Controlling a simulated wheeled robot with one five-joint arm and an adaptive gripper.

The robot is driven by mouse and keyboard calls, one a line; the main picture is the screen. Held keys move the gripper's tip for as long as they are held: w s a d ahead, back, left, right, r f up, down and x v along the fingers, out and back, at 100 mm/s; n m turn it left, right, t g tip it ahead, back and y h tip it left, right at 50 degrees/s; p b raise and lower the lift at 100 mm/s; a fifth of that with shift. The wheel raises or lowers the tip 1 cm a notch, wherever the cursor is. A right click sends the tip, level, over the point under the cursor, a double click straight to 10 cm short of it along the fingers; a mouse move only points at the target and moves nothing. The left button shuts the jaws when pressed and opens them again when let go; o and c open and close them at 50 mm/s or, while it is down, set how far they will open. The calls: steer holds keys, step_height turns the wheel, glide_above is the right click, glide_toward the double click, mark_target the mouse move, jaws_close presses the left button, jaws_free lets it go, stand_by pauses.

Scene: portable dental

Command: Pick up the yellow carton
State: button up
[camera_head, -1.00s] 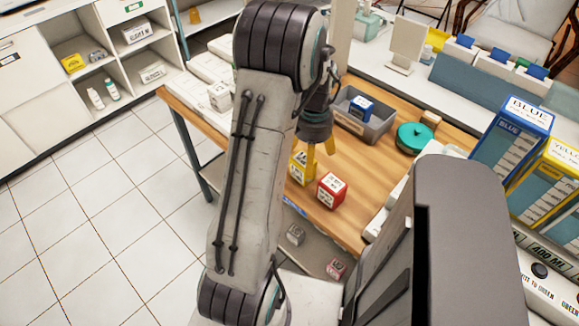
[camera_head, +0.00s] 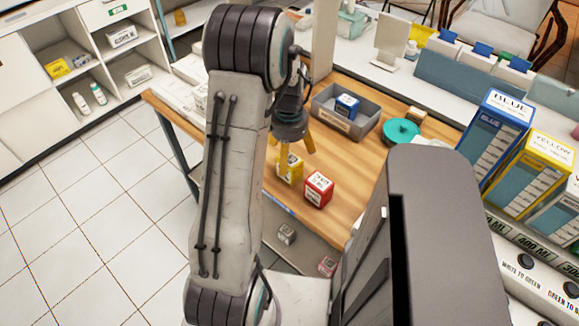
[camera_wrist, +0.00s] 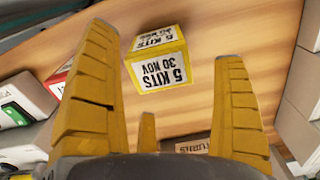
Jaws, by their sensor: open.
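The yellow carton (camera_head: 290,167) stands on the wooden table, near its front edge and left of a red carton (camera_head: 318,189). In the wrist view the yellow carton (camera_wrist: 160,58) shows white labels reading "5 KITS 30 NOV". It lies beyond and between the spread yellow fingers of my gripper (camera_wrist: 165,95), with nothing held. In the head view my gripper (camera_head: 294,148) hangs just above and beside the yellow carton, pointing down. One finger partly overlaps the carton there, and I cannot tell whether they touch.
A grey bin (camera_head: 335,124) with a blue carton (camera_head: 347,106) stands behind my gripper. A teal round lid (camera_head: 401,132) sits to the right. White boxes line the table's left side. Wood right of the red carton is bare.

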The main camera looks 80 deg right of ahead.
steer(key=shift+f+p, duration=0.3)
steer(key=shift+f, duration=2.55)
steer(key=shift+c, duration=0.3)
steer(key=c, duration=1.4)
